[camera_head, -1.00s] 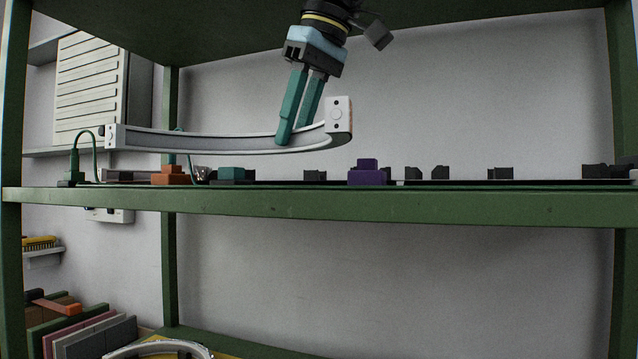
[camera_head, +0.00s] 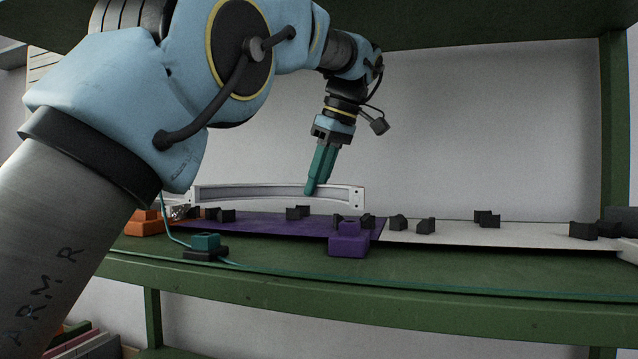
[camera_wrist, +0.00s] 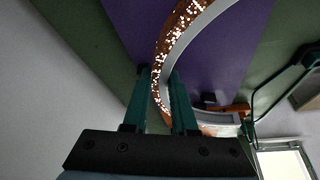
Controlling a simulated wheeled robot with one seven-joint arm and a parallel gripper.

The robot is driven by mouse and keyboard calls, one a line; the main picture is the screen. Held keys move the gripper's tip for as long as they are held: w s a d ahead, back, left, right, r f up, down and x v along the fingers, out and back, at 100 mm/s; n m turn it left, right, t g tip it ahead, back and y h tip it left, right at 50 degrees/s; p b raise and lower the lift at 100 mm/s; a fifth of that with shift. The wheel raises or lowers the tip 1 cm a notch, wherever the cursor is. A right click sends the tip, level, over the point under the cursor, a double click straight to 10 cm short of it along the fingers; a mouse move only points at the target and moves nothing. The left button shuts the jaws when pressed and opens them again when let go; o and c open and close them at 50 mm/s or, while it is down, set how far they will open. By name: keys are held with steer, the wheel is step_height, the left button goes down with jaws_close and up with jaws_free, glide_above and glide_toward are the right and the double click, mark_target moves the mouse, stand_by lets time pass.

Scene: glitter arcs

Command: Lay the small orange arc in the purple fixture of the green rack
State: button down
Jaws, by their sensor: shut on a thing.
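My gripper (camera_head: 313,188) is shut on the orange arc (camera_head: 250,195) near its right end in the head view. There the arc shows a grey-white inner face and white end plates. In the wrist view the arc (camera_wrist: 162,75) shows orange-brown glitter on its face and passes between my fingers (camera_wrist: 158,85). The arc hangs level, above the rear of the purple fixture (camera_head: 270,225), a flat purple panel with several small black blocks. The panel also lies beneath the arc in the wrist view (camera_wrist: 225,50). It lies on the green rack's shelf (camera_head: 400,272). I cannot tell the exact gap.
A purple block (camera_head: 348,241) stands at the panel's front right corner. A white panel (camera_head: 500,236) with black blocks adjoins on the right. A teal block (camera_head: 206,242) with a cable and an orange block (camera_head: 145,222) stand left. The rack's upper shelf (camera_head: 480,25) hangs overhead.

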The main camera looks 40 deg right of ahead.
mark_target(319, 199)
steer(key=shift+w+d+r+p, duration=0.15)
steer(key=shift+w+d+p, duration=0.25)
steer(key=shift+d+p, duration=0.1)
step_height(319, 199, down, 2)
steer(key=shift+s+a+f, duration=0.1)
steer(key=shift+s, duration=0.05)
steer(key=shift+f, duration=0.8)
steer(key=shift+f, duration=0.1)
steer(key=shift+f, duration=0.1)
steer(key=c, duration=0.7)
jaws_free()
